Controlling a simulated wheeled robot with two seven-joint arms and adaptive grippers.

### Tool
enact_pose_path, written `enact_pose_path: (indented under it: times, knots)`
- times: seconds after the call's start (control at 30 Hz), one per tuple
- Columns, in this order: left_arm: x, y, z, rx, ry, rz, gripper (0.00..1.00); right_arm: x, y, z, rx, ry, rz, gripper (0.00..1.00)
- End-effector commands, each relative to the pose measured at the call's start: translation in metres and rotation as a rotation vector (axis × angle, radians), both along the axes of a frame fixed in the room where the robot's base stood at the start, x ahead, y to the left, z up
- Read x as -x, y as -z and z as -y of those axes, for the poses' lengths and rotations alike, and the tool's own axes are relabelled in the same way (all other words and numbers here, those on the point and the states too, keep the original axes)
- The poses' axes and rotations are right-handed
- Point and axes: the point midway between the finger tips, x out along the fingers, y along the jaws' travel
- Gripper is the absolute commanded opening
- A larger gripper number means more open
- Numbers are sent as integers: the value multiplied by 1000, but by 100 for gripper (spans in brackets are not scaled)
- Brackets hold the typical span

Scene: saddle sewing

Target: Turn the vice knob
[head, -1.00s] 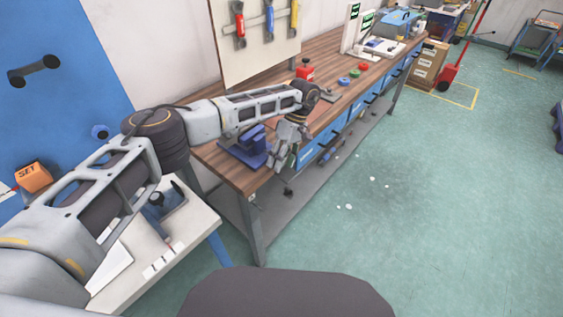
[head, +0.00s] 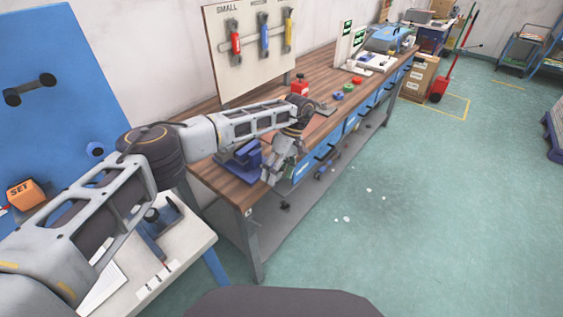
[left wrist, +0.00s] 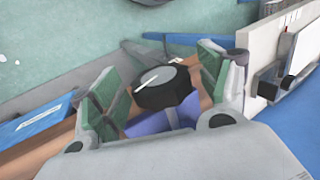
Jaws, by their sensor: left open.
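The blue vice (head: 243,158) stands at the near end of the wooden bench. Its round black knob (left wrist: 163,88), with a white line on its face, shows in the left wrist view, with blue vice body (left wrist: 150,124) below it. My left gripper (head: 271,173) is in front of the vice, at the bench's front edge. In the left wrist view, the green-padded fingers of my left gripper (left wrist: 160,82) are open, one on each side of the knob. I cannot tell whether either finger touches it. In the head view, the gripper hides the knob. My right gripper is not in view.
The wooden bench (head: 225,186) has blue drawers (head: 305,165) under its front edge. A red object (head: 300,86) and small coloured knobs (head: 337,96) lie farther along it. A white table (head: 190,243) stands below my left arm.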

Motion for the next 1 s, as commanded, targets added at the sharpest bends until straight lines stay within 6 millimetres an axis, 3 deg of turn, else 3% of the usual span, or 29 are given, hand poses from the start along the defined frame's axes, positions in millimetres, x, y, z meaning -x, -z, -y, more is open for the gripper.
enact_pose_path:
  times: [1.0]
  knots:
    - [-35, -89, 27, 1, 0, 1, 76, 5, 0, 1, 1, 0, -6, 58]
